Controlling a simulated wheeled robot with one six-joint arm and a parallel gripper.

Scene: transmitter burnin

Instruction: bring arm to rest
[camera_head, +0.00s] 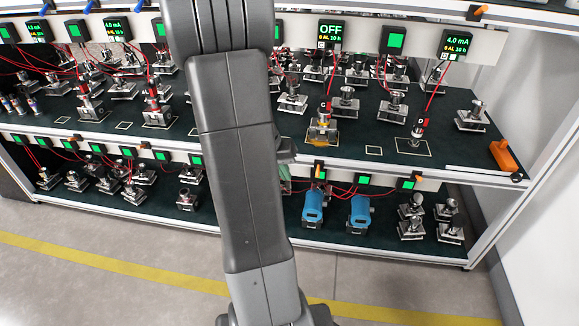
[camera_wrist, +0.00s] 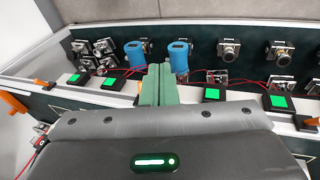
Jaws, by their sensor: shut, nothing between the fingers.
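My arm stretches down the middle of the head view, in front of the shelf rack. My gripper (camera_wrist: 158,84) shows in the wrist view as two green fingers pressed together, with nothing between them. It points toward the lower shelf, near two blue-capped devices (camera_wrist: 136,52). In the head view the arm hides nearly all of the gripper. The same blue devices stand on the lower shelf in the head view (camera_head: 313,207), to the right of my arm.
The upper shelf (camera_head: 350,148) carries several metal transmitters with red leads. One display (camera_head: 330,36) reads OFF; another (camera_head: 458,45) reads 4.0 mA. An orange block (camera_head: 503,156) sits at the right end. The floor (camera_head: 130,255) in front, with a yellow line, is clear.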

